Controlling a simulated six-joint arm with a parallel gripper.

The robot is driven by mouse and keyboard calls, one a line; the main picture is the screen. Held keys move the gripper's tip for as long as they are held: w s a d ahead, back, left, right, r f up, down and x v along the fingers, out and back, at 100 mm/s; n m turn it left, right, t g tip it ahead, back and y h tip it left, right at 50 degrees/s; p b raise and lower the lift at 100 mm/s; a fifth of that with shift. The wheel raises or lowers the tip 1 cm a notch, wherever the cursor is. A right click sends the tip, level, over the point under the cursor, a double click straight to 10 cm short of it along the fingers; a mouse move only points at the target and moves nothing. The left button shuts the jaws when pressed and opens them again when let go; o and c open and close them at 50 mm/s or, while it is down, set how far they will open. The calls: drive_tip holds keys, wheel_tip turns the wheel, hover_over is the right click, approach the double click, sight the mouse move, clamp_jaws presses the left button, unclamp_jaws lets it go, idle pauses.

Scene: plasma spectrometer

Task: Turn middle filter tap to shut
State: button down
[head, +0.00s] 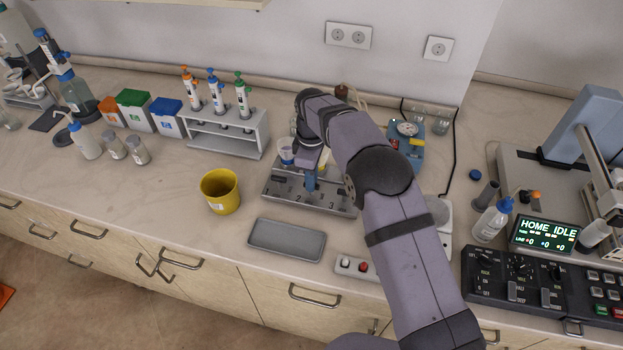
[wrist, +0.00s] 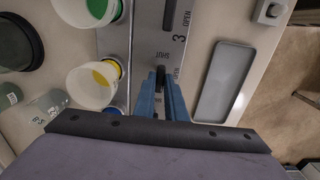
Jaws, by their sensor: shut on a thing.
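The filter manifold (head: 270,191) is a grey metal box on the bench, with numbered taps on its front. My gripper (head: 310,183) reaches down to it from above, at the middle tap between the printed 2 and 3. In the wrist view my gripper's blue fingers (wrist: 160,88) are shut on the dark handle of the middle tap (wrist: 160,76), which is mostly hidden between them. The tap marked 3 has a dark handle (wrist: 168,15) beside OPEN and SHUT labels. The left tap (head: 279,178) also shows a dark handle.
Funnel cups with yellow (wrist: 98,84) and green (wrist: 97,10) insides stand along the manifold's back. A grey tray (head: 287,240) lies in front, with a yellow bucket (head: 220,191) to the left. A small button box (head: 356,265) sits at front right.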

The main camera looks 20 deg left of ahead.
drive_tip(key=c, duration=1.8)
unclamp_jaws()
drive_tip(key=shift+r+b, duration=1.25)
drive_tip(key=shift+r, duration=2.45)
drive_tip(key=shift+r, duration=0.1)
wheel_tip(320, 180, up, 8)
drive_tip(key=p, duration=0.8)
drive_tip(key=shift+p, duration=0.35)
